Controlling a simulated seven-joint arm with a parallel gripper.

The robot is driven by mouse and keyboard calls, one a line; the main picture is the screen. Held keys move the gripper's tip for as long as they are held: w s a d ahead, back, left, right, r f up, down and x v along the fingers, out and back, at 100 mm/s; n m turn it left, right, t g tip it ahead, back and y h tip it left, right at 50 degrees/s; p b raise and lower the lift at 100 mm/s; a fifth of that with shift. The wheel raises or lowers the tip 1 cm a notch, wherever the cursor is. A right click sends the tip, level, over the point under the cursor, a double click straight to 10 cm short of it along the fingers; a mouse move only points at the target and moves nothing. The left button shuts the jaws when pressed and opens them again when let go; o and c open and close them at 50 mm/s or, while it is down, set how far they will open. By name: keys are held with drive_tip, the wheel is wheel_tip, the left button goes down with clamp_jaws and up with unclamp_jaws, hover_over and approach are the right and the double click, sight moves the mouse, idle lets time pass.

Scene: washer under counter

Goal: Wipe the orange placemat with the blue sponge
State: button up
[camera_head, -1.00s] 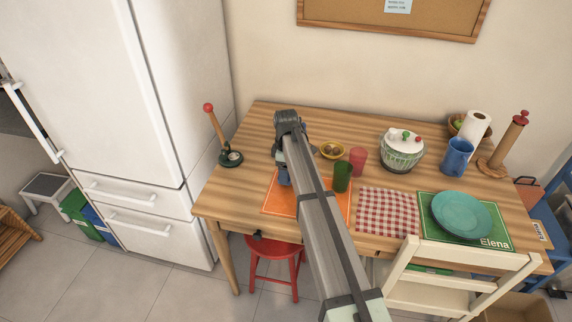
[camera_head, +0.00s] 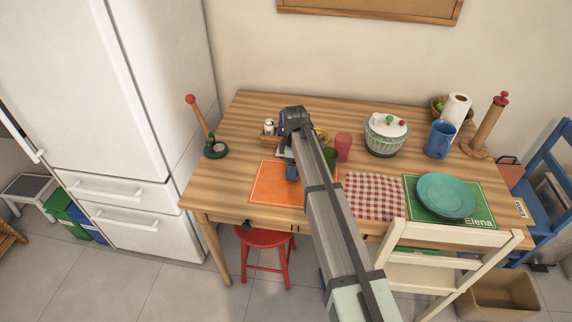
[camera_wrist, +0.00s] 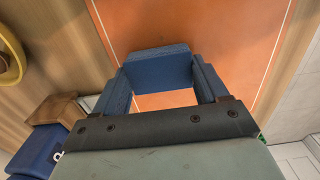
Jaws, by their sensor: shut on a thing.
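The orange placemat (camera_head: 268,187) lies flat at the front left of the wooden table; it also fills much of the wrist view (camera_wrist: 225,25). My gripper (camera_head: 291,173) points down over the placemat's upper part. In the wrist view my gripper (camera_wrist: 160,80) has its two blue fingers on either side of the blue sponge (camera_wrist: 157,66), and is shut on it. The sponge is over the orange surface; I cannot tell whether it touches it. My arm hides the placemat's right part in the head view.
A green cup (camera_head: 330,157) and a red cup (camera_head: 343,147) stand just beyond the placemat. A wooden caddy (camera_head: 270,142) with shakers stands behind it. A checkered cloth (camera_head: 373,196) lies to its right. A red stool (camera_head: 265,240) is below the table edge.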

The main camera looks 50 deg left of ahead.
drive_tip(key=shift+w+d+f, duration=0.15)
drive_tip(key=shift+w+d, duration=1.5)
drive_tip(key=shift+d, duration=0.05)
drive_tip(key=shift+s+a, duration=0.65)
drive_tip(key=shift+a, duration=0.1)
drive_tip(key=shift+s+a, duration=1.1)
drive_tip(key=shift+s+a+r, duration=0.2)
drive_tip(key=shift+s+a, duration=0.3)
drive_tip(key=shift+s+a+f, duration=0.1)
drive_tip(key=shift+s+a, duration=1.75)
drive_tip(key=shift+a, duration=0.05)
drive_tip(key=shift+s+a, duration=0.2)
drive_tip(key=shift+s, duration=0.05)
wheel_tip(320, 180, up, 8)
drive_tip(key=shift+d, duration=0.15)
